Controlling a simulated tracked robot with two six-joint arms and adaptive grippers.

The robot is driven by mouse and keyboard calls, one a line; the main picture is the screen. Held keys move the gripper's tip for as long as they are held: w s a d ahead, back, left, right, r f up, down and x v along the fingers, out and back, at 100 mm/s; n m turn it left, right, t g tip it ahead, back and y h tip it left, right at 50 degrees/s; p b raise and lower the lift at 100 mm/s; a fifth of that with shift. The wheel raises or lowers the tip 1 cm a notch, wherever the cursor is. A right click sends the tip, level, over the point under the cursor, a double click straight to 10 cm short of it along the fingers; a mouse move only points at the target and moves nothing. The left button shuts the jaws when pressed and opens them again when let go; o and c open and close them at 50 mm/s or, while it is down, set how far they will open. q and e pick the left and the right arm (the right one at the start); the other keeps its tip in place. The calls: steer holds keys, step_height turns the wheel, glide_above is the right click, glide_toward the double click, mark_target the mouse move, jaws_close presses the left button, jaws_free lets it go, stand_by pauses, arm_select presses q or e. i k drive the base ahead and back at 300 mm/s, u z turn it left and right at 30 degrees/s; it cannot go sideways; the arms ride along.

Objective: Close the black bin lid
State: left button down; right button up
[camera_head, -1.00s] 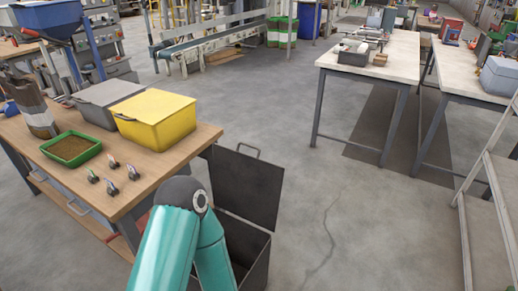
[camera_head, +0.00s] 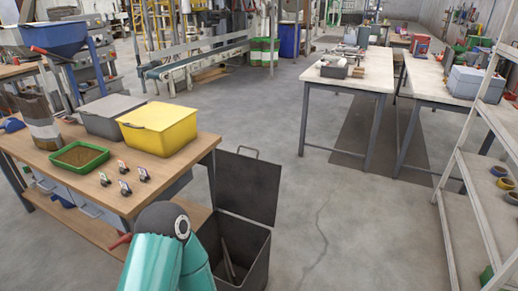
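The black bin (camera_head: 257,257) stands on the floor at the right end of the wooden table. Its lid (camera_head: 247,185) is open and stands upright at the back of the bin, with a handle (camera_head: 249,151) on its top edge. Inside the bin a thin light-coloured piece (camera_head: 228,262) leans against the wall. A teal arm of mine with a dark joint reaches up in the lower middle, in front of the bin's left side. Neither gripper shows in the head view.
The wooden table (camera_head: 190,154) holds a yellow box (camera_head: 160,135), a grey box (camera_head: 103,122), a green tray (camera_head: 79,172) and several small clips. The floor right of the bin is clear up to a shelf rack (camera_head: 472,185) at the right.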

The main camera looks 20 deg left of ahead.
mark_target(248, 187)
steer(key=u, duration=0.15)
steer(key=i, duration=0.9)
steer(key=z, duration=0.05)
